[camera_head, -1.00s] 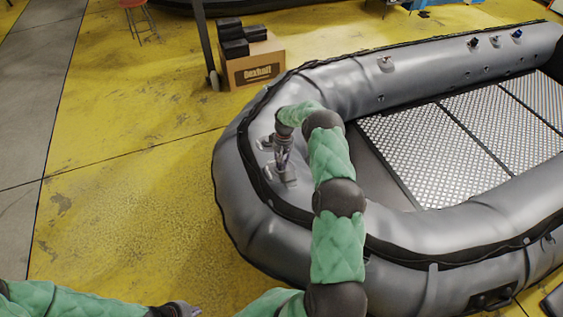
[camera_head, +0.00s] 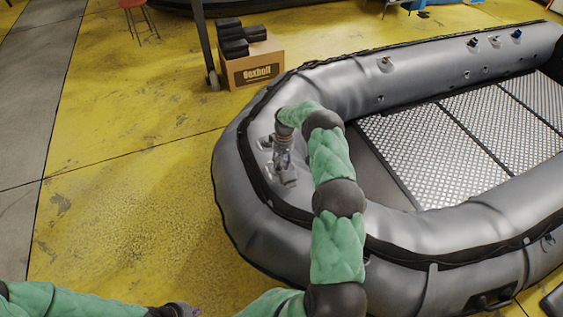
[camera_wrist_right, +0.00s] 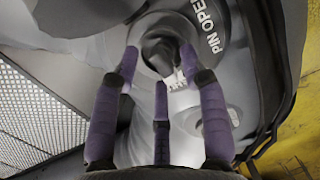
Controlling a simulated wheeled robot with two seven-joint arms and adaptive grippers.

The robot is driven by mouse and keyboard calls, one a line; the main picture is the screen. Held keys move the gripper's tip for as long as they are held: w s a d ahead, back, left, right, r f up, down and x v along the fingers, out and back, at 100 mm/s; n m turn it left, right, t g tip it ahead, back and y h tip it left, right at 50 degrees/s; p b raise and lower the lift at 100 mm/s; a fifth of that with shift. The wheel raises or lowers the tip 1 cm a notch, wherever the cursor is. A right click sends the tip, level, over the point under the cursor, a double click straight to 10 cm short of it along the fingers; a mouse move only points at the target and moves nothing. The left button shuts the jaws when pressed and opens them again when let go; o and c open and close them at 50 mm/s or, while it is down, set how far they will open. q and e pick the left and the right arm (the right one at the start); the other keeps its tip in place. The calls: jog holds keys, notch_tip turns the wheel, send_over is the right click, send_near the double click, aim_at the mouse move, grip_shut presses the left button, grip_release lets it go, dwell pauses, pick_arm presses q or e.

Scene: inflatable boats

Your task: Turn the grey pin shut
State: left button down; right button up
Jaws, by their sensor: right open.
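The grey pin (camera_wrist_right: 158,52) is a dark knob on a pale round mount on the grey boat's tube, in the right wrist view. White lettering reading "PIN OPEN" (camera_wrist_right: 204,28) is beside it. My right gripper (camera_wrist_right: 160,68) is open, with its purple fingers spread around the near side of the pin. I cannot tell if they touch it. In the head view, my right gripper (camera_head: 283,160) points down at the boat's rounded end, and the pin is hidden there. My left gripper (camera_head: 184,310) is at the bottom edge, mostly cut off.
The inflatable boat (camera_head: 240,205) fills the right side, with a metal tread floor (camera_head: 430,150). Other valves (camera_head: 386,64) sit along its far tube. A cardboard box (camera_head: 254,68) with black items stands behind. The yellow floor to the left is clear.

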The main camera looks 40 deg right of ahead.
jog(key=shift+r, duration=0.15)
notch_tip(320, 180, up, 12)
jog(key=d, duration=0.1)
jog(key=shift+w+d+f, duration=0.2)
jog(key=shift+w+d, duration=0.15)
jog(key=shift+w, duration=0.1)
dwell(0.4)
